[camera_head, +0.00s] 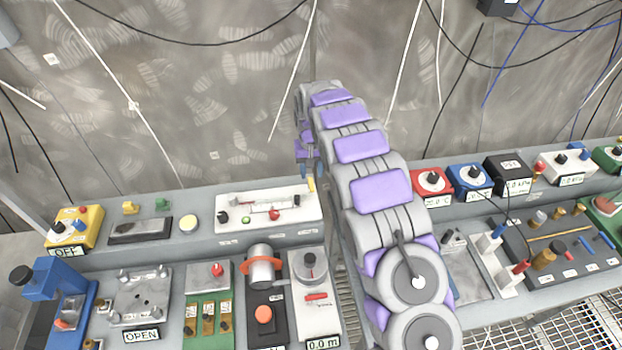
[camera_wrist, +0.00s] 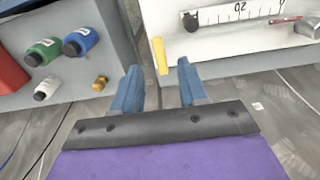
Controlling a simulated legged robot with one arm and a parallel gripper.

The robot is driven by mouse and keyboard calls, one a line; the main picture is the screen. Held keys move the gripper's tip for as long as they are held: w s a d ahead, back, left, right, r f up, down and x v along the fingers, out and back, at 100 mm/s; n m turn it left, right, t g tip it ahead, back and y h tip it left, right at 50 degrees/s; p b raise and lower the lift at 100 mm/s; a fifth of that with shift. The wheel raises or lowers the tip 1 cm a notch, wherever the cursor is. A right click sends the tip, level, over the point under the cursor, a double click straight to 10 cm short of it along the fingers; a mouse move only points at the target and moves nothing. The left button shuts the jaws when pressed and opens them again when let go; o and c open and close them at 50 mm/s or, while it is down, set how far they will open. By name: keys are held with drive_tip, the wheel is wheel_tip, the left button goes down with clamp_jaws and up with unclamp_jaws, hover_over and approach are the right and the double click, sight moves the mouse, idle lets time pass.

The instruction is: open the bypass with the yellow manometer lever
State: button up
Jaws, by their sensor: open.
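The yellow lever (camera_wrist: 160,56) sticks out from the edge of a white panel (camera_wrist: 225,52) with a printed scale. My gripper (camera_wrist: 159,76) is open, with two blue fingers and nothing clamped. In the head view my gripper (camera_head: 310,170) hangs over the right end of the white box (camera_head: 232,208), where the yellow lever (camera_head: 311,184) shows just below the fingers. The arm hides the area right of it.
A grey bench (camera_head: 190,258) holds several devices, among them a yellow box (camera_head: 74,228) beside an OFF sign. A right bench (camera_head: 560,290) carries a red box (camera_head: 431,181) and a blue box (camera_head: 470,180). Bottles, one green (camera_wrist: 44,52), show left of my fingers.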

sight(311, 185)
wheel_tip(311, 185, up, 12)
drive_tip(key=shift+f+p, duration=0.2)
drive_tip(key=shift+p, duration=0.1)
idle(0.3)
drive_tip(key=s+d+r+m+b, duration=0.15)
drive_tip(key=s+d+r, duration=0.35)
drive_tip(key=s, duration=0.5)
drive_tip(key=s+d+r+b, duration=0.2)
drive_tip(key=s+d, duration=0.5)
drive_tip(key=s, duration=0.3)
drive_tip(key=s+d+f+g+b, duration=0.1)
drive_tip(key=s+d+f, duration=0.1)
drive_tip(key=s, duration=1.3)
drive_tip(key=s+d+f+b, duration=0.1)
drive_tip(key=s+f, duration=0.4)
drive_tip(key=s, duration=1)
drive_tip(key=shift+d+m+g, duration=0.35)
drive_tip(key=shift+d+g, duration=0.05)
drive_tip(key=shift+d, duration=0.3)
